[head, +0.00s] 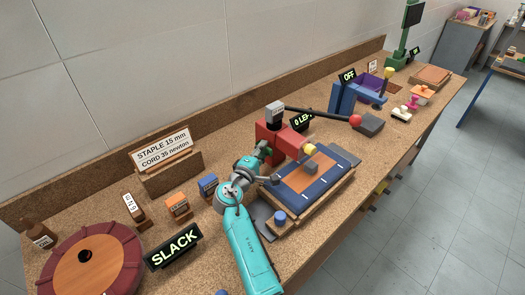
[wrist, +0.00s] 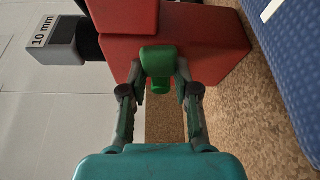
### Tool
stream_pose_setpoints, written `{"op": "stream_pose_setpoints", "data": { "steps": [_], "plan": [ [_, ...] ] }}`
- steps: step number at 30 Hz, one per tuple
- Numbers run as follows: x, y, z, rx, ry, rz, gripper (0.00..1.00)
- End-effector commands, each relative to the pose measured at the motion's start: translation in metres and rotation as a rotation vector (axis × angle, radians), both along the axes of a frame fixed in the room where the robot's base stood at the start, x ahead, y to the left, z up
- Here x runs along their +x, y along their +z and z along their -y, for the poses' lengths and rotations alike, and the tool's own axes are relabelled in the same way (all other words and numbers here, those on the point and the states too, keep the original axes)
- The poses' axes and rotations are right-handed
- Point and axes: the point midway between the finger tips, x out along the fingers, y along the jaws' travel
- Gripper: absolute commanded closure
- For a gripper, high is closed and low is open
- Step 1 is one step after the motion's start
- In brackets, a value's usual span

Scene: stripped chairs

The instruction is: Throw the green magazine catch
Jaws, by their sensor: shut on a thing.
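The green magazine catch (wrist: 158,56) is a small rounded knob on the face of the red stapler (wrist: 215,40) in the wrist view. My gripper (wrist: 160,80) is shut on the catch, with one finger on each side. In the head view the red stapler (head: 282,138) stands near the middle of the bench, and my arm reaches its left side.
The long black lever with a red knob (head: 355,119) extends behind. A SLACK sign (head: 173,247) and small labelled boxes (head: 177,206) stand left of my arm.

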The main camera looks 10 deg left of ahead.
Motion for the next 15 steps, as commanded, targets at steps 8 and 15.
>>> {"op": "stream_pose_setpoints", "data": {
  "steps": [8, 15],
  "plan": [
    [-0.0001, -0.0004, -0.0001, -0.001, 0.0, -0.001, 0.44],
    [-0.0019, -0.0004, -0.0007, -0.001, 0.0, -0.001, 0.44]
  ]
}}
